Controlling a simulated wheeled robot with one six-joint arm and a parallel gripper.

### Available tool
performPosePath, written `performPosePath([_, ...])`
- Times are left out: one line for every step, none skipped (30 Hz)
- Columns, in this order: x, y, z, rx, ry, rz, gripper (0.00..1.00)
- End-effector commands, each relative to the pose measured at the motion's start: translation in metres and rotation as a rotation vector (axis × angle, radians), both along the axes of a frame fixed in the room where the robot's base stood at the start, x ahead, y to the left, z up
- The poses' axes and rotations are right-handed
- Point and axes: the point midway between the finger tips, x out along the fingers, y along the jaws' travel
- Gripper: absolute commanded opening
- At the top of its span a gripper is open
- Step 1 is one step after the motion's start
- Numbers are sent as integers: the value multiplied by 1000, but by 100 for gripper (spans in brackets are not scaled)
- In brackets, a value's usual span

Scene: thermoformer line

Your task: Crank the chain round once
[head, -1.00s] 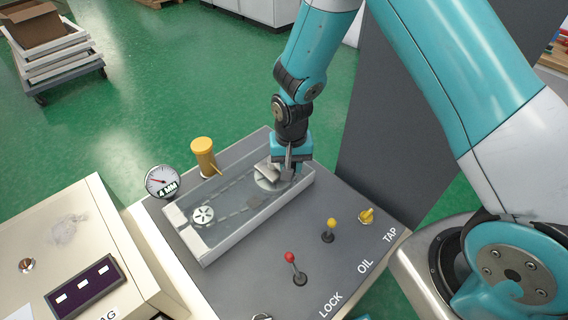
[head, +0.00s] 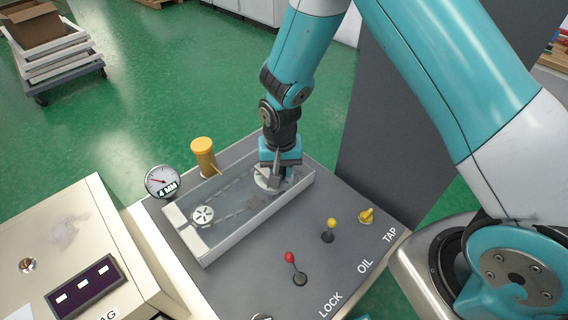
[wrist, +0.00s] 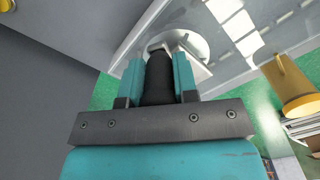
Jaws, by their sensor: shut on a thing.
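My gripper (head: 275,175) points down over the far right end of the clear-topped chain box (head: 238,225). In the wrist view my gripper (wrist: 158,75) is shut on a dark crank handle (wrist: 158,82), which stands over a pale round disc (wrist: 196,35). The chain (head: 236,186) runs along the box between that end and a white spoked wheel (head: 203,215) at the near left end. The disc is partly hidden behind the gripper in the head view.
Beside the box are a yellow oiler (head: 204,156), a gauge (head: 162,181) marked 4 MM, a red-knobbed lever (head: 291,262), a yellow-knobbed lever (head: 330,227) and a yellow tap (head: 366,216). A dark panel (head: 400,110) rises behind on the right.

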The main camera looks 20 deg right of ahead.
Motion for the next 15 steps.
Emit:
performPosePath([3, 5, 1, 2, -8, 2, 0])
performPosePath([4, 7, 1, 2, -8, 2, 0])
performPosePath([4, 10, 1, 2, -8, 2, 0])
performPosePath([4, 12, 1, 2, -8, 2, 0])
performPosePath([5, 14, 1, 2, -8, 2, 0])
performPosePath([5, 16, 1, 2, -8, 1, 0])
performPosePath([5, 17, 1, 2, -9, 0, 0])
performPosePath([5, 18, 2, 2, -9, 0, 0])
performPosePath([5, 18, 2, 2, -9, -1, 0])
performPosePath([5, 18, 2, 2, -9, -1, 0])
performPosePath([5, 18, 2, 2, -9, -1, 0])
performPosePath([5, 18, 2, 2, -9, -1, 0])
performPosePath([5, 18, 2, 2, -9, -1, 0])
performPosePath([5, 18, 2, 2, -9, -1, 0])
performPosePath([6, 18, 2, 2, -9, -1, 0])
